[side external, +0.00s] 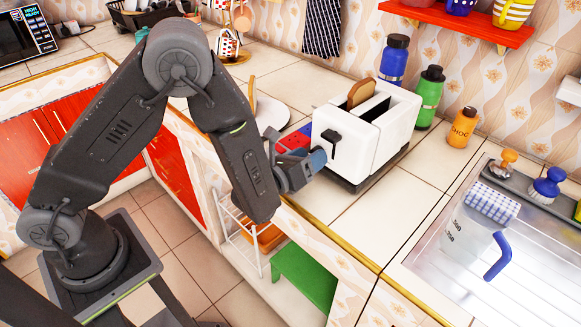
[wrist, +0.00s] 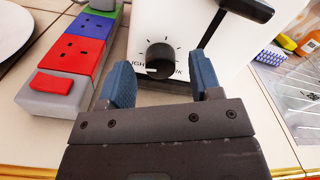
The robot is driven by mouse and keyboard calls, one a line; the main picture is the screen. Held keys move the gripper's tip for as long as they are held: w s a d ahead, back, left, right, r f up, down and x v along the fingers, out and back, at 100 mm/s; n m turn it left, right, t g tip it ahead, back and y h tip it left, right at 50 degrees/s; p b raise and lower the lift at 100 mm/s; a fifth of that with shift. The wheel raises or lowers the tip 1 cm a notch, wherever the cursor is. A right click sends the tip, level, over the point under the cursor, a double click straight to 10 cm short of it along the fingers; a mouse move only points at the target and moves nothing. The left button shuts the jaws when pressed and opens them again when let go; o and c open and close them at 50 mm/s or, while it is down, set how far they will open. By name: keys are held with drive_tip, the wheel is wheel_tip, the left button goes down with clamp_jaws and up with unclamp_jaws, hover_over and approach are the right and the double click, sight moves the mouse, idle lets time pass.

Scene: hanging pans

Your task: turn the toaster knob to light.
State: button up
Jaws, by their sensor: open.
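The white toaster (side external: 366,138) stands on the tiled counter with a slice of bread (side external: 361,92) in one slot. Its black lever (side external: 331,138) also shows in the wrist view (wrist: 246,10). The black knob (wrist: 160,57) is on the toaster's end face, with tick marks around it and partly covered lettering, "LIGHT" at left and "...RK" at right. My gripper (wrist: 164,80) is open, its two blue fingers apart at either side below the knob. The fingers appear short of the knob and not closed on it. In the side view, my gripper (side external: 318,160) is close to the toaster's end and hides the knob.
A power strip (wrist: 72,60) with red, blue and green sockets lies left of the toaster. Blue (side external: 394,60) and green (side external: 429,97) bottles stand behind it. An orange bottle (side external: 462,128) and the sink (side external: 470,215) are to the right. Counter in front of the sink is clear.

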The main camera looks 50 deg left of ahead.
drive_tip(key=s, duration=1.3)
drive_tip(key=s+a+r+n+g+y, duration=0.3)
drive_tip(key=a+r+n+g+y, duration=0.3)
drive_tip(key=a+n+y, duration=0.6)
drive_tip(key=s+a+r+n+g+y, duration=0.1)
drive_tip(key=s+a+r+n+g, duration=0.1)
drive_tip(key=s+a+n+g, duration=0.5)
drive_tip(key=s+d+r+n+h, duration=0.3)
drive_tip(key=d+r+n+h, duration=0.7)
drive_tip(key=d+n+h, duration=0.2)
drive_tip(key=shift+d+t+h, duration=0.3)
drive_tip(key=shift+d, duration=0.35)
